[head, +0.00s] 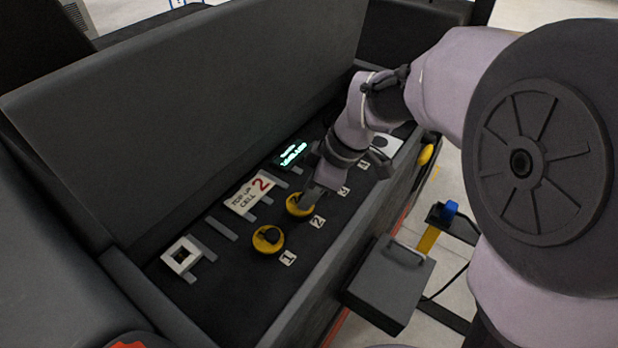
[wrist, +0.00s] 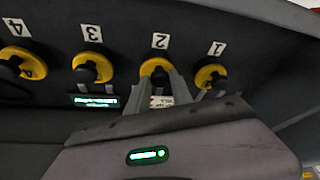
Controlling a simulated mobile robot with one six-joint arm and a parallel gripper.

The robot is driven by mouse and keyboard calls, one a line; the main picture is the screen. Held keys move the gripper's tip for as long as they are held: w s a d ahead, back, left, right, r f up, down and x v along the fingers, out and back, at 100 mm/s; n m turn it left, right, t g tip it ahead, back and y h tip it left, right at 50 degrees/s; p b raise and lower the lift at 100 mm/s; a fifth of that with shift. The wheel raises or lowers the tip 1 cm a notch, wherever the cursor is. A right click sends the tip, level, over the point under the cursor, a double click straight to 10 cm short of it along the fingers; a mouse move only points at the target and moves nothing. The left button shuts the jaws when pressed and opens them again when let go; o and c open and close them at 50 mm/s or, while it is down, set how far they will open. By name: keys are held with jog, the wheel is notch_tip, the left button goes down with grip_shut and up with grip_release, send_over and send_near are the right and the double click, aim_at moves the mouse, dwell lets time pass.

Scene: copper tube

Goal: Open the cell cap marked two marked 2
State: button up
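The yellow cell cap marked 2 (head: 292,209) sits on the dark panel beside its white "2" label (head: 318,221). My gripper (head: 309,194) reaches down onto this cap and covers part of it. In the wrist view, cap 2 (wrist: 149,67) shows as a yellow ring with a dark knob, under its "2" label (wrist: 159,41). My gripper's fingertips (wrist: 168,76) are at the knob there, overlapping it. I cannot tell whether they touch or grip it. The cap looks seated on the panel.
Cap 1 (head: 268,240) is close beside cap 2; cap 3 (wrist: 92,61) and cap 4 (wrist: 18,66) show in the wrist view. A "TOP UP CELL 2" sign (head: 248,193) and a lit green display (head: 292,154) stand behind. A tall raised lid (head: 200,90) backs the panel.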

aim_at(297, 199)
grip_shut()
jog(key=p, duration=0.2)
jog(key=r+h+p, duration=0.1)
jog(key=p, duration=0.1)
jog(key=shift+w+a+r+g, duration=0.15)
jog(key=shift+a+r+g, duration=0.1)
jog(key=shift+g, duration=0.15)
jog(key=p, duration=0.2)
jog(key=h+p, duration=0.1)
jog(key=p, duration=0.1)
jog(key=shift+w+a+r+g, duration=0.2)
jog(key=shift+a+r+g, duration=0.05)
jog(key=shift+r+g, duration=0.1)
jog(key=h+p, duration=0.1)
jog(key=p, duration=0.2)
jog(key=w+a+g+h+p, duration=0.1)
jog(key=p, duration=0.3)
jog(key=shift+a+r+g, duration=0.1)
jog(key=shift+r+g, duration=0.15)
jog(key=p, duration=0.3)
jog(key=shift+w+a+f+g+h, duration=0.2)
jog(key=shift+a+g+h, duration=0.1)
jog(key=shift+h, duration=0.1)
